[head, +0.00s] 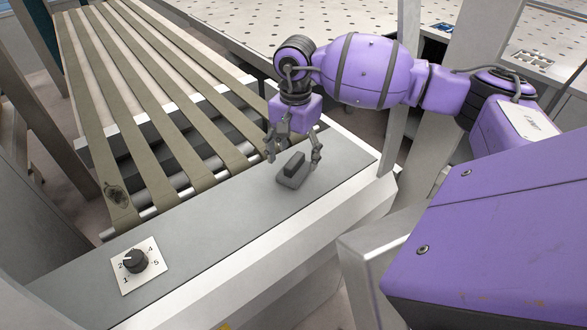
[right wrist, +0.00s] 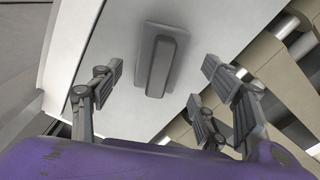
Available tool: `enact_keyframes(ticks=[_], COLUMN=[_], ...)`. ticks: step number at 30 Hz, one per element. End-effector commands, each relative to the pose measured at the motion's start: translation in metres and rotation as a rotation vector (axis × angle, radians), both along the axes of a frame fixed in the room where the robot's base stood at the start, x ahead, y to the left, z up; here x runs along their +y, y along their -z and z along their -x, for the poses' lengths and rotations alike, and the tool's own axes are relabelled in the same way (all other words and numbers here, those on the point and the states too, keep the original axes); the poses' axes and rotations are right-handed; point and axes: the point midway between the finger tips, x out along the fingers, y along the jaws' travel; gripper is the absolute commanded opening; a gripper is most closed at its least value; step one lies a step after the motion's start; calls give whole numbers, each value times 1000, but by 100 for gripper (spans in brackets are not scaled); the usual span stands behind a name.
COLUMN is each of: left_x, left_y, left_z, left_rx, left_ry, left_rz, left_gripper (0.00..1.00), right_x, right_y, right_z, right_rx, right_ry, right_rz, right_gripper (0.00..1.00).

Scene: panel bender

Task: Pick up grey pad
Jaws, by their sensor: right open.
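The grey pad (head: 293,170) is a small block with a raised dark grip bar on a flatter base. It lies on the grey ledge (head: 215,221) in front of the belts. In the right wrist view the pad (right wrist: 160,62) lies ahead of the fingers, near the top middle. My right gripper (head: 293,157) is open above the pad, with fingers on either side of it in the head view. In the right wrist view the open right gripper (right wrist: 155,105) has nothing between its fingers. My left gripper is in neither view.
A numbered dial (head: 135,261) on a white plate sits on the ledge at lower left. Tan conveyor belts (head: 150,85) run behind the ledge over rollers. A perforated table (head: 270,25) stands at the back. The ledge between dial and pad is clear.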

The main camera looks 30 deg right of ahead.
Motion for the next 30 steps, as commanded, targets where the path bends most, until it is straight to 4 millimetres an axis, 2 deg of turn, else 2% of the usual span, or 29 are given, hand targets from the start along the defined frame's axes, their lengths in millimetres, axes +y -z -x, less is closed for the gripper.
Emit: enact_keyframes(ticks=[1,4,12,24,30], left_x=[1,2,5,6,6], left_y=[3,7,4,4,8], left_z=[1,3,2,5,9], left_rx=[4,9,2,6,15], left_ry=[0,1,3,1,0], left_rz=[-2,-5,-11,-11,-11], left_gripper=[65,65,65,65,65], right_x=[1,1,1,1,1], right_y=[13,28,29,28,28], right_z=[3,2,1,1,1], right_rx=[9,6,0,0,0], right_ry=[0,0,0,0,0], right_rz=[-1,-1,-1,-1,-1], right_gripper=[69,69,67,16,16])
